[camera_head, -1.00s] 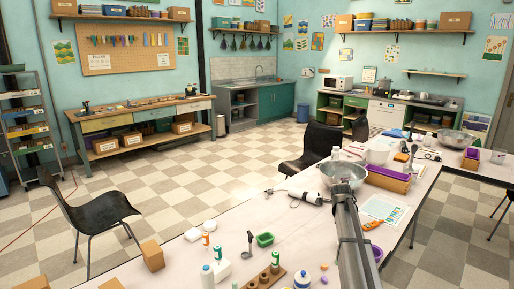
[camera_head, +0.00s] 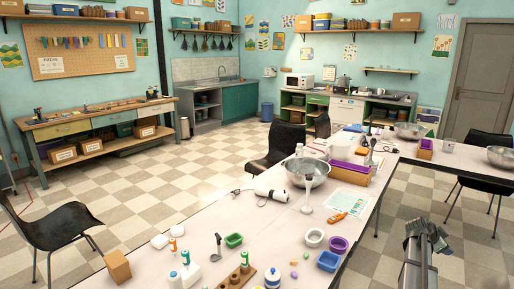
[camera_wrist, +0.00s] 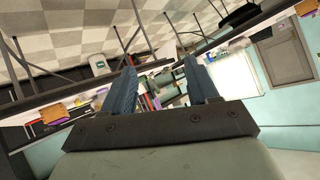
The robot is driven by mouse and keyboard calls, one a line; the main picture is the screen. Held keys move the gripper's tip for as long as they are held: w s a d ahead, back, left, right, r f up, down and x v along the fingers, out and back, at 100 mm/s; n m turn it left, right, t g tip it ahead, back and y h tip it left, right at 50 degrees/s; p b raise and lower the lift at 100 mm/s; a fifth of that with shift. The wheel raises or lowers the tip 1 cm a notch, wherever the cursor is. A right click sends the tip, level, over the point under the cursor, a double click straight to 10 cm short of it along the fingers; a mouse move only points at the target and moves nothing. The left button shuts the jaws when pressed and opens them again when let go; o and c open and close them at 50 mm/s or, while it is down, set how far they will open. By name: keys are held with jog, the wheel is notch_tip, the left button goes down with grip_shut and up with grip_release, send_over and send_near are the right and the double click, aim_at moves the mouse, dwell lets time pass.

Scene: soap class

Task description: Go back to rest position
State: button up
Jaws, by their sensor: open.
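My gripper (camera_head: 428,232) is at the lower right in the head view, raised beyond the right edge of the table and pointing up. In the wrist view its two blue-grey fingers (camera_wrist: 160,88) stand apart with nothing between them. The room shows tilted behind them. The gripper touches nothing that I can see.
Black chairs (camera_head: 62,226) stand at left, middle and right. The checkered floor right of the table is clear around my gripper.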

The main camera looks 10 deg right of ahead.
jog(key=s+d+f+n, duration=0.1)
jog(key=s+d+f, duration=0.1)
jog(key=s+f, duration=0.1)
jog(key=w+a+f+n+g+y, duration=0.1)
jog(key=a+f+n+y, duration=0.15)
jog(key=a+f, duration=0.85)
jog(key=w+a+f+n+y, duration=0.2)
jog(key=a+f+n, duration=0.35)
jog(key=f, duration=0.85)
jog(key=s+a+f+n+g+y, duration=0.15)
jog(key=s+a+f, duration=0.25)
jog(key=a+f, duration=0.75)
jog(key=s+a+f+n+g+y, duration=0.1)
jog(key=s+a+f+n+y, duration=0.15)
jog(key=a+f, duration=0.9)
jog(key=s+a+f+n+g+y, duration=0.1)
jog(key=s+a+f+n, duration=0.15)
jog(key=s+a, duration=0.5)
jog(key=s+a+f+n+g+y, duration=0.1)
jog(key=s+a+f+n+g, duration=0.15)
jog(key=s+a, duration=0.55)
jog(key=s+a+r+n, duration=0.1)
jog(key=s+a+r, duration=0.3)
jog(key=s, duration=0.3)
jog(key=s+a+r+g, duration=0.1)
jog(key=s+a+r, duration=0.3)
jog(key=s+r, duration=0.2)
jog(key=shift+s+a+r+n, duration=0.25)
jog(key=shift+s+n, duration=0.15)
jog(key=shift+s, duration=0.8)
